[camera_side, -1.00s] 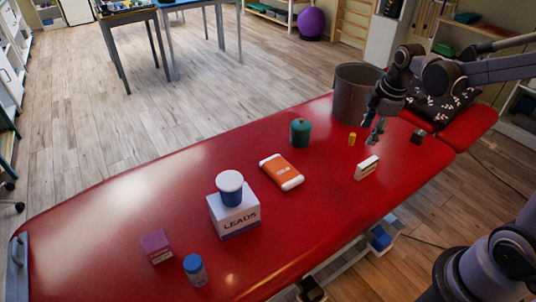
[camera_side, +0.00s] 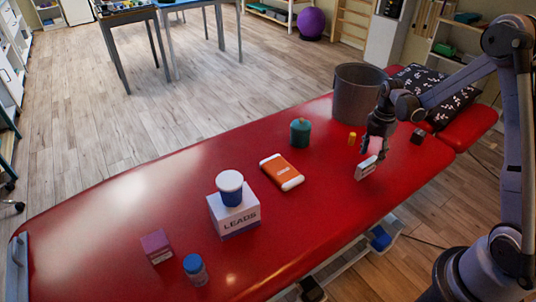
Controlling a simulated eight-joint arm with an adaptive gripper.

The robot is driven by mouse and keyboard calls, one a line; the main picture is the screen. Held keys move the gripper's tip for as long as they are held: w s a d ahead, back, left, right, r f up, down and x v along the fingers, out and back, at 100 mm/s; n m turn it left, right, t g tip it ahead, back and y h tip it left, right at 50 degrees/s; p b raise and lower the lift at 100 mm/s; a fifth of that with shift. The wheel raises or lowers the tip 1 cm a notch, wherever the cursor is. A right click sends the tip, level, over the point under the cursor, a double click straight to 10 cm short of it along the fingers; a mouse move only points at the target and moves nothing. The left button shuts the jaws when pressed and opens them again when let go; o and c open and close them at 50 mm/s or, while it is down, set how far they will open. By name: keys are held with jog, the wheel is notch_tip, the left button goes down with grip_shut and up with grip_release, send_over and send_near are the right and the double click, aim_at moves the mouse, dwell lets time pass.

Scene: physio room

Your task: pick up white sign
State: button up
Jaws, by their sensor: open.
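The white sign (camera_side: 366,168) is a small upright white block with a red patch, standing on the red treatment table (camera_side: 130,205) at the right. My gripper (camera_side: 372,148) is open and points down just above and behind the sign. Its fingertips reach close to the sign's top edge. I cannot tell whether they touch it.
An orange-and-white pack (camera_side: 282,172), a green jar (camera_side: 300,132) and a LEADS box (camera_side: 234,214) are to the left.

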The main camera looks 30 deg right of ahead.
aim_at(368, 161)
jog(key=shift+w+f, duration=0.15)
jog(key=shift+f, duration=2.9)
grip_shut()
